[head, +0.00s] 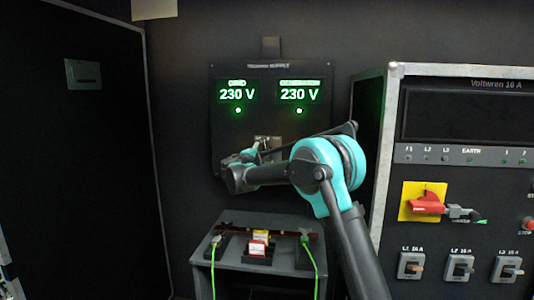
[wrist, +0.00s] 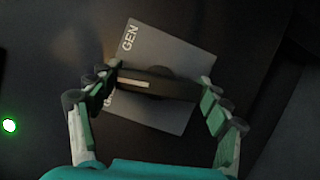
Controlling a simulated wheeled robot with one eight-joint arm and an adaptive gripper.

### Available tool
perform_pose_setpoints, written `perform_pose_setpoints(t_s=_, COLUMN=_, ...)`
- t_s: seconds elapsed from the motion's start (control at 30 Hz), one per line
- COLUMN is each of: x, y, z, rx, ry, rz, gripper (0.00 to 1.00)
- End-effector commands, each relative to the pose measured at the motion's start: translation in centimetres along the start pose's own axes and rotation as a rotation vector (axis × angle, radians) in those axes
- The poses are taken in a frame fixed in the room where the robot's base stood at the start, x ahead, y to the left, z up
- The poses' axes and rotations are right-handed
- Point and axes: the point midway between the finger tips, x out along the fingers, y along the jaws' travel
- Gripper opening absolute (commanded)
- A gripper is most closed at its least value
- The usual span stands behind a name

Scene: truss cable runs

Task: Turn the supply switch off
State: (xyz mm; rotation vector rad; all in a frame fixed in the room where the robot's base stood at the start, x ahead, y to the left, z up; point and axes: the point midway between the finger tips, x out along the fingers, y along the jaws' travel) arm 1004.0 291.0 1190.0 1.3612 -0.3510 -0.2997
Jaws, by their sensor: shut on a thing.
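The supply switch is a black bar handle (wrist: 172,87) on a grey plate (wrist: 175,48) marked GEN, with a second label partly hidden by a finger. A pale line on the handle lies toward the plate's left edge in the wrist view. My gripper (wrist: 158,84) is shut on the handle, one finger at each end. In the head view, the plate (head: 268,141) sits low on the dark supply panel (head: 226,143), and my gripper (head: 257,152) partly hides it. Displays for grid (head: 237,94) and generator (head: 299,94) both read 230 V, each with a green lamp lit below.
A low grey stand (head: 268,269) below the panel holds red and yellow blocks (head: 259,243) and green cables (head: 213,265). A cabinet (head: 470,145) with a red rotary switch (head: 423,203) on yellow stands right. A dark door (head: 85,150) is at left.

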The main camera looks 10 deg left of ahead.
Motion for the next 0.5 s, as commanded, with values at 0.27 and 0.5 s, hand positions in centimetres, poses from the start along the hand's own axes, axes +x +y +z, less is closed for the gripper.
perform_pose_setpoints(t_s=0.27, x=-0.01, y=-0.08, z=0.04, rx=0.125, ry=-0.001, rz=-0.053, gripper=0.48)
perform_pose_setpoints(t_s=0.5, x=-0.01, y=-0.09, z=0.04, rx=0.168, ry=-0.002, rz=-0.071, gripper=0.48)
